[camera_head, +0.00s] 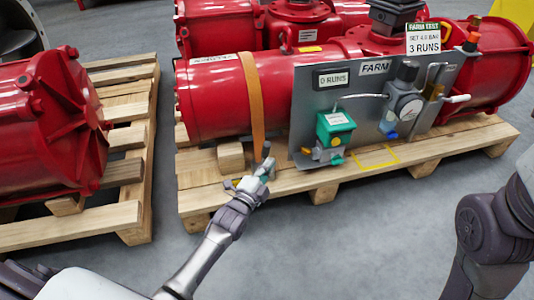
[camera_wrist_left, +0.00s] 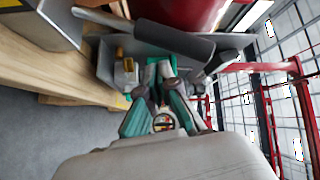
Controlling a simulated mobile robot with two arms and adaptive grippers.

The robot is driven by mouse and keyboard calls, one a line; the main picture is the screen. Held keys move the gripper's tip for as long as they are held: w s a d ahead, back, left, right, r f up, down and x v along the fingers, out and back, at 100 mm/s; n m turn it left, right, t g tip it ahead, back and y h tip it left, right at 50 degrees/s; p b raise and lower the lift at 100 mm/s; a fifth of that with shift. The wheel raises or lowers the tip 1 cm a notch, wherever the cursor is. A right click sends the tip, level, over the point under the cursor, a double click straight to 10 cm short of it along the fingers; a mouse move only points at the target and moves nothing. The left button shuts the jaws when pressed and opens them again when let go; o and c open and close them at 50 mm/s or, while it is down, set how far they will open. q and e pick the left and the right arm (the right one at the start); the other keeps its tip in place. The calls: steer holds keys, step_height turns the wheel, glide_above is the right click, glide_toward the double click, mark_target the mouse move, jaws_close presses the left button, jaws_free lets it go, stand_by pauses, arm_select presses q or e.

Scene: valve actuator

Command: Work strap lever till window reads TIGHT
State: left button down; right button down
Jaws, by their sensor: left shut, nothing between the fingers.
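An orange strap (camera_head: 252,95) runs down over the red cylinder on the pallet. My left gripper (camera_head: 263,170) is at the strap's lower end by the pallet's front edge and largely covers what is there. In the left wrist view the left gripper (camera_wrist_left: 160,68) has its teal fingers together with nothing between them. Just beyond the fingertips is a grey metal ratchet body with a long lever (camera_wrist_left: 150,35) that has a dark grip. I cannot tell whether the fingers touch it. No window reading TIGHT is legible. My right gripper is out of view.
A grey panel (camera_head: 300,120) with a green box (camera_head: 335,128), a gauge (camera_head: 405,108) and signs stands right of the strap. A wooden block (camera_head: 230,157) lies on the pallet (camera_head: 310,180). Another red actuator (camera_head: 45,125) is at left. The floor in front is clear.

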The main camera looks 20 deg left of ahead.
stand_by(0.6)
arm_select(q)
steer(key=shift+w+a+r, duration=0.15)
steer(key=shift+w+a, duration=0.1)
steer(key=shift+w, duration=0.05)
steer(key=shift+w+a+r+p, duration=0.1)
steer(key=shift+w+a+r, duration=0.45)
steer(key=shift+w, duration=0.3)
steer(key=shift+w+a+r+p, duration=0.1)
steer(key=shift+w+a+r, duration=0.2)
steer(key=shift+w+a, duration=0.45)
steer(key=shift+w+a+r+p, duration=0.1)
steer(key=shift+w+a+r, duration=0.35)
steer(key=shift+w, duration=0.55)
stand_by(3.8)
